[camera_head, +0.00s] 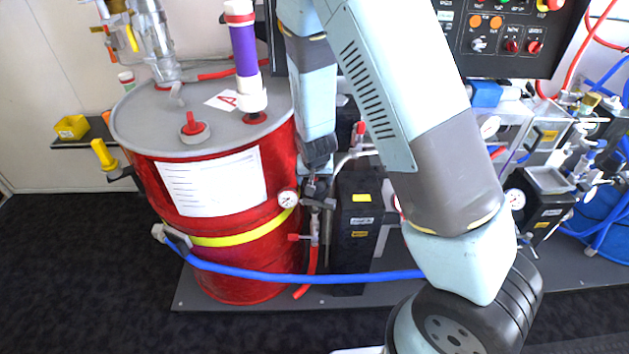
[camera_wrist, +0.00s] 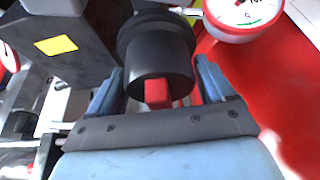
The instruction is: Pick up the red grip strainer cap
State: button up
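The red grip (camera_wrist: 157,93) of the strainer cap shows in the wrist view as a small red block under a black cylindrical strainer body (camera_wrist: 156,55). My gripper (camera_wrist: 158,85) is open, with one finger on each side of the red grip. Gaps show between the grip and both fingers, and I see no contact. In the head view my gripper points down beside the red drum, close to the gauge, but its fingertips and the red grip cannot be made out there.
A pressure gauge (camera_wrist: 240,14) is close at the upper right, also in the head view (camera_head: 288,199). The red drum (camera_head: 240,270) stands left of my arm. A black box (camera_wrist: 75,40) with a yellow label is at left. A blue hose (camera_head: 300,278) crosses in front.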

jog(key=c, duration=0.7)
